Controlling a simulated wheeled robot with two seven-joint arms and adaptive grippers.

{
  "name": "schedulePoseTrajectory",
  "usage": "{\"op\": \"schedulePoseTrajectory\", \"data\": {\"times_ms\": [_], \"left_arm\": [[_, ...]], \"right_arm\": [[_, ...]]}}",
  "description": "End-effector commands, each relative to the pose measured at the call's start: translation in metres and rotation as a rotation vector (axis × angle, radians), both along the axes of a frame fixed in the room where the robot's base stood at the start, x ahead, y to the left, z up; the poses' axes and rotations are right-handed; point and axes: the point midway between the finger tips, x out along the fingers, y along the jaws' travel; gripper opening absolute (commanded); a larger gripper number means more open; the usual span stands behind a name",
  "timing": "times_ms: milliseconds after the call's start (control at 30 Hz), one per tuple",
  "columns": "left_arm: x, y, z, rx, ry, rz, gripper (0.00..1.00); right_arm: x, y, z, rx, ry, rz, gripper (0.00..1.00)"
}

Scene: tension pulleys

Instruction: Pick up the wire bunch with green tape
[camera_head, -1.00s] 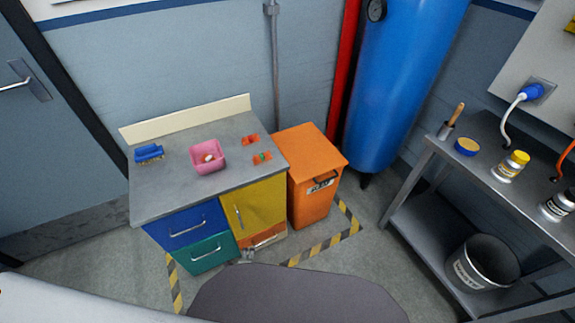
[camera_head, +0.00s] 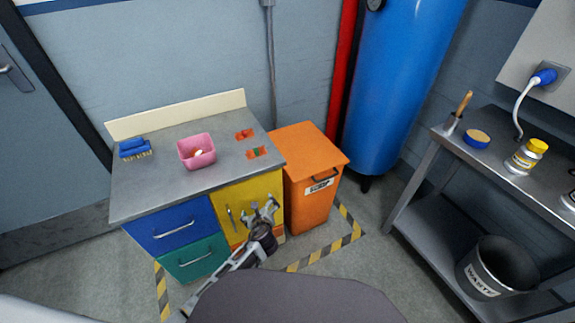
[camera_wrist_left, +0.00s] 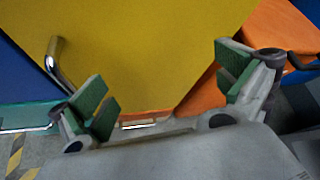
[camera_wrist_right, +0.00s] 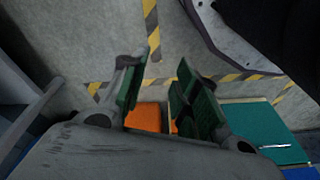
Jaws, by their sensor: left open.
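The wire bunch with green tape (camera_head: 257,152) is a small orange bundle with a green band, lying flat on the grey cabinet top near its right front edge. My left gripper (camera_head: 262,208) is in front of the yellow cabinet door, below the bunch and apart from it. In the left wrist view (camera_wrist_left: 165,80) its green-padded fingers are wide open and empty, facing the yellow door. My right gripper shows only in its wrist view (camera_wrist_right: 160,82), with fingers apart and nothing seen between them, low over the floor area.
A similar orange bunch (camera_head: 244,134) lies just behind. An orange scrap bin (camera_head: 306,175) stands close on the right. A metal bench (camera_head: 500,170) is far right.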

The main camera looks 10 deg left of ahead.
Motion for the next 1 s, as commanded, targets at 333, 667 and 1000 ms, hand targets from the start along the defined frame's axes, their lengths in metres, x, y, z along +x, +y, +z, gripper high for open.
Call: {"op": "schedulePoseTrajectory", "data": {"times_ms": [333,667,1000], "left_arm": [[0.026,-0.013,0.077,0.288,-0.131,-0.070,1.00],[0.027,-0.018,0.148,0.527,-0.229,-0.069,1.00],[0.024,-0.019,0.170,0.594,-0.251,-0.058,1.00]], "right_arm": [[0.012,0.006,0.025,0.015,-0.015,0.005,0.30],[0.015,0.009,0.052,0.025,-0.027,0.011,0.30],[0.014,0.010,0.062,0.027,-0.027,0.012,0.30]]}}
